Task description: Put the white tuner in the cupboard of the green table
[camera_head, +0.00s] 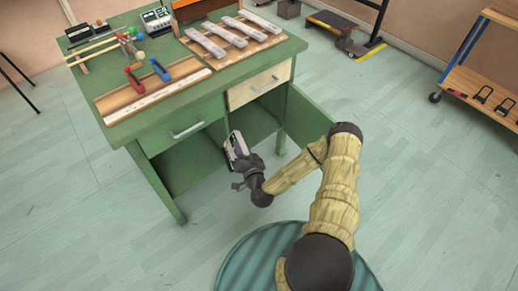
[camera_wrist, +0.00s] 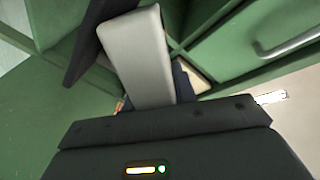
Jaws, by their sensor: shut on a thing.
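The white tuner (camera_head: 236,147) is held in my gripper (camera_head: 246,166), just in front of the cupboard of the green table. It is tilted, and its dark face shows beside its white body. In the wrist view, the tuner (camera_wrist: 138,58) stands out ahead of the gripper's dark body, and the fingertips are largely hidden. The green table (camera_head: 181,93) has an open lower cupboard (camera_head: 190,164). Its green door (camera_head: 306,119) stands swung out at the right, close to my forearm. The cupboard's deep interior is partly hidden by the tuner and gripper.
Two drawers, one green (camera_head: 187,129) and one cream (camera_head: 260,84), sit shut above the cupboard. A wheeled shelf (camera_head: 487,70) stands far right.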

